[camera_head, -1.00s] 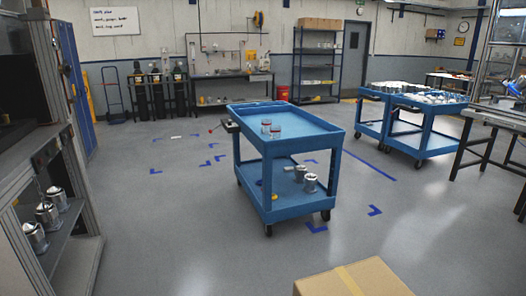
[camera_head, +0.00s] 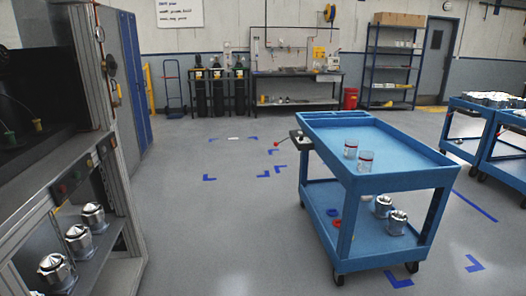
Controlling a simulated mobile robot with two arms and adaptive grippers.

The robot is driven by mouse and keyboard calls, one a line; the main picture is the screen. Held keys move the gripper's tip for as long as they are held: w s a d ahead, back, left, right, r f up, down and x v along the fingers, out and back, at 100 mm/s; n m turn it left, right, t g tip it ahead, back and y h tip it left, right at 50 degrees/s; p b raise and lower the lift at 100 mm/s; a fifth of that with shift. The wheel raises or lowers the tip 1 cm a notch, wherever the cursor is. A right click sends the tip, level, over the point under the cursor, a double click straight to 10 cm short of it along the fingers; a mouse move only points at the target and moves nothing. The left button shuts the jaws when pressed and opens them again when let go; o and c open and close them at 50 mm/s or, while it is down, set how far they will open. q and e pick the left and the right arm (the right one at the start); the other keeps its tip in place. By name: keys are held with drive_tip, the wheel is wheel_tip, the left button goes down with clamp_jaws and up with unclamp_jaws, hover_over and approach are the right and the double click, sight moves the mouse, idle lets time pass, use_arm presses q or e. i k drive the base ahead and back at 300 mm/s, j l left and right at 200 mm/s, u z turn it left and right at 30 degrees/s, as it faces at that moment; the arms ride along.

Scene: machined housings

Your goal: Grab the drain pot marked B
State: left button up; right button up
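Several silver metal pots with pointed tops stand in a row on the low shelf (camera_head: 103,240) at the left: a far pot (camera_head: 94,216), a middle pot (camera_head: 80,242) and a near pot (camera_head: 57,272). Two more silver pots, one farther back (camera_head: 382,206) and one nearer (camera_head: 397,222), stand on the lower shelf of the blue cart. Neither of my grippers is in view.
The blue cart (camera_head: 410,176) stands right of centre, with red and blue rings (camera_head: 335,223) on its lower shelf. More loaded carts (camera_head: 490,118) are at the far right. A grey cabinet frame (camera_head: 112,150) rises at the left. The floor (camera_head: 220,240) between is clear.

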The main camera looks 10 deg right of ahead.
sight(365, 161)
drive_tip(key=i+j+z, duration=0.1)
drive_tip(key=i+z, duration=0.15)
drive_tip(key=i, duration=0.3)
drive_tip(key=i+j+z, duration=0.25)
drive_tip(key=i, duration=0.25)
drive_tip(key=i+j+z, duration=0.2)
drive_tip(key=i, duration=0.35)
